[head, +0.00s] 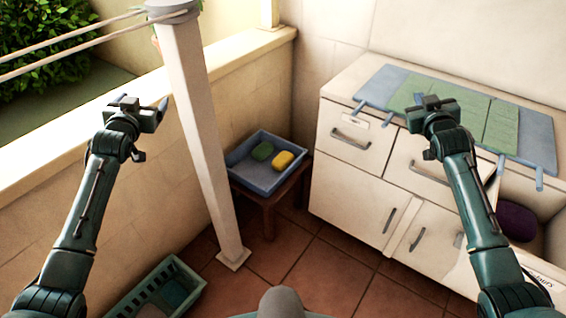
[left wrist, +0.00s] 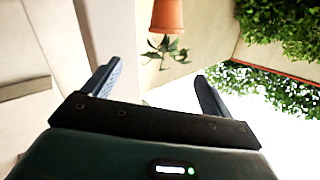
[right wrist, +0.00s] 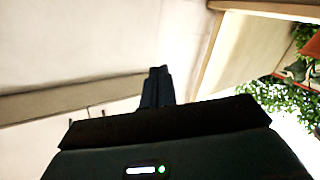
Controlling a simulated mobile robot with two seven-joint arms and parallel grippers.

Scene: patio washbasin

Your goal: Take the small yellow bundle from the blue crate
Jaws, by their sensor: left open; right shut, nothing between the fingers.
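The small yellow bundle (head: 283,160) lies in the blue crate (head: 262,187), to the right of a green bundle (head: 262,151). The crate stands on a low wooden stool in the corner, between the white post and the cabinet. My left gripper (head: 143,103) is raised at the left, in front of the low wall and away from the crate. It is open and empty, and its spread fingers show in the left wrist view (left wrist: 155,85). My right gripper (head: 432,102) is raised in front of the cabinet, right of the crate. Its fingers are shut together in the right wrist view (right wrist: 158,87), with nothing between them.
A white post (head: 200,130) stands between my left arm and the crate. The white cabinet (head: 352,185) has a blue and green mat (head: 445,110) on top. A green basket (head: 187,306) with cloths is on the tiled floor at lower left. A purple item (head: 516,221) sits at right.

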